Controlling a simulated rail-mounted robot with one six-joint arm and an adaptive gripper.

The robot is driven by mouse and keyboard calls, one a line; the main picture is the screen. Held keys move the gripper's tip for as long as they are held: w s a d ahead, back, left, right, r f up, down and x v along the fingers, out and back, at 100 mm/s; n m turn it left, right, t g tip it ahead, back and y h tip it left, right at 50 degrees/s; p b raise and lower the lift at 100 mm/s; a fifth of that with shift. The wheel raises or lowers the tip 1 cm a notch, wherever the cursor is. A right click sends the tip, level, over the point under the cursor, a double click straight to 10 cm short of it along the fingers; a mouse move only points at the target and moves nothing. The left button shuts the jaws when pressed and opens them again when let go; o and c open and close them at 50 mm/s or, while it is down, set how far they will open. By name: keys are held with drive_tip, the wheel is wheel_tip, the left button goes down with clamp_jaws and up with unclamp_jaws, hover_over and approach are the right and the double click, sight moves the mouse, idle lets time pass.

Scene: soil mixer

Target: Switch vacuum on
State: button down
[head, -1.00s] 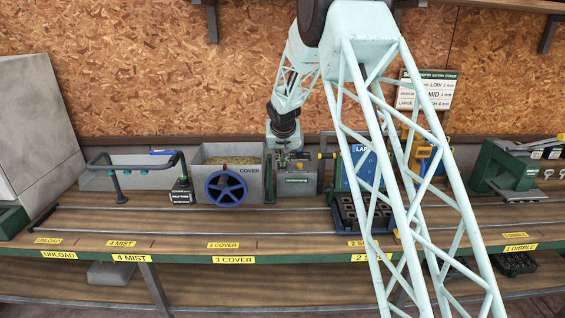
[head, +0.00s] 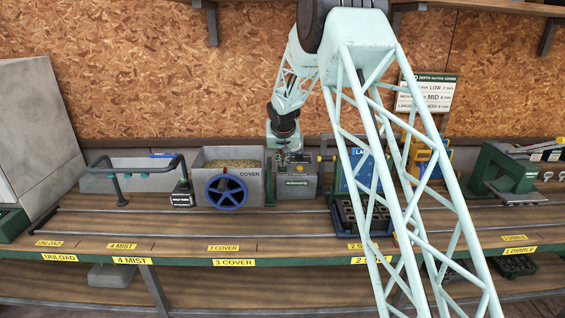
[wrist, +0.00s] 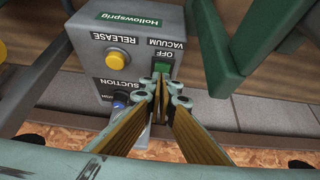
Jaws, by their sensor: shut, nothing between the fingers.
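The grey vacuum control box (head: 297,188) stands at the back of the bench, right of the cover hopper. In the wrist view the box (wrist: 122,65) carries a green vacuum switch (wrist: 161,68) next to the word OFF, a yellow release button (wrist: 117,61) and a blue suction knob (wrist: 119,105), partly hidden by a finger. My gripper (wrist: 167,86) is shut and empty, its tips right at the lower end of the green switch. I cannot tell whether they touch it. In the head view my wrist hangs just above and behind the box.
The cover hopper (head: 244,180) with its blue handwheel (head: 226,191) stands close left of the box. A blue-fronted unit (head: 350,180) and a dark cell tray (head: 377,219) are to the right. A green frame (wrist: 231,60) shows beside the switch in the wrist view.

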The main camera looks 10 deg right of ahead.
sight(282, 169)
drive_tip(key=shift+r, duration=0.15)
idle(0.3)
drive_tip(key=shift+r+p, duration=0.9)
drive_tip(key=shift+r, duration=1.25)
drive_tip(key=shift+s+r, duration=0.2)
drive_tip(key=shift+s, duration=0.15)
drive_tip(key=s+f+v, duration=0.1)
drive_tip(key=v, duration=0.7)
drive_tip(key=shift+s+a+r, duration=0.15)
drive_tip(key=shift+s+r, duration=0.15)
drive_tip(key=shift+r, duration=0.1)
